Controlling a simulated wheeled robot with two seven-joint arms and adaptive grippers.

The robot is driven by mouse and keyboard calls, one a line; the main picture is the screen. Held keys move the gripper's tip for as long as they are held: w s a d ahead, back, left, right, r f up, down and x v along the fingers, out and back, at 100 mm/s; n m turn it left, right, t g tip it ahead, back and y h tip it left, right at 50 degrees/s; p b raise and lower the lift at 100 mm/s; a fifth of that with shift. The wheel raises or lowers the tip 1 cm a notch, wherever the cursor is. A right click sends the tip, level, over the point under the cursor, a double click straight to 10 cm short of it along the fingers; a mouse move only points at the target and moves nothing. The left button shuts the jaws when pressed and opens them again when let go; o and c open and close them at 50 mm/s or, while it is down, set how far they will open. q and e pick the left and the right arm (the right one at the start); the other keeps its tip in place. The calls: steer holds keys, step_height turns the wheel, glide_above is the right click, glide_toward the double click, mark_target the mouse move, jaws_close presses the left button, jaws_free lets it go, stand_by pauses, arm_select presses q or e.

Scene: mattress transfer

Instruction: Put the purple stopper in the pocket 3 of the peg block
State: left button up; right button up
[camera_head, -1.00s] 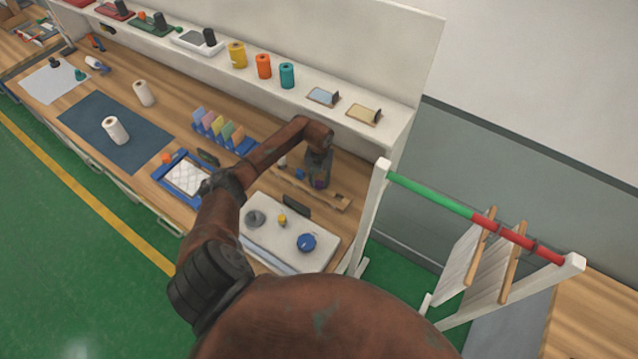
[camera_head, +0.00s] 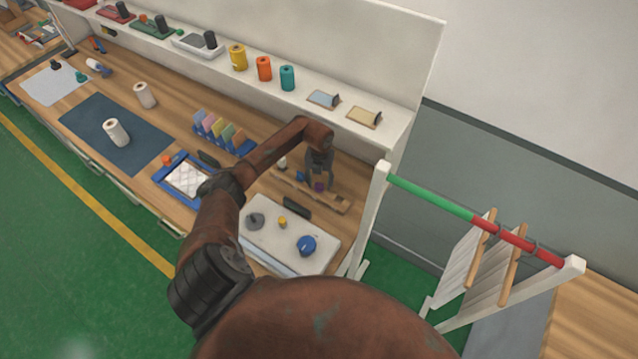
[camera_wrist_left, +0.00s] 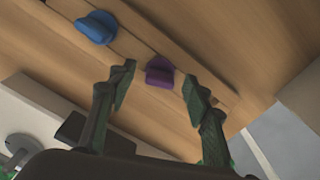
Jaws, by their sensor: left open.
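The peg block (camera_head: 338,203) is a long wooden bar on the bench, also seen in the left wrist view (camera_wrist_left: 124,47). The purple stopper (camera_head: 320,187) sits on the block, right of the blue stopper (camera_head: 300,176). In the left wrist view the purple stopper (camera_wrist_left: 160,72) shows between and beyond the open fingertips, with the blue stopper (camera_wrist_left: 97,27) up and left. My left gripper (camera_head: 319,174) is open just above the purple stopper; its fingers show apart from it in the wrist view (camera_wrist_left: 159,77). I cannot read pocket numbers. My right gripper is not in view.
A white board (camera_head: 268,238) with a grey knob, a yellow piece and a blue knob (camera_head: 307,243) lies in front of the block. A blue rack of coloured cards (camera_head: 222,132) stands left. A shelf (camera_head: 380,128) runs behind, and a white-post rail (camera_head: 430,195) stands right.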

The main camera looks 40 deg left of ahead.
mark_target(319, 183)
arm_select(q)
step_height(319, 183, up, 7)
steer(key=shift+f+b, duration=0.1)
steer(key=shift+b, duration=0.5)
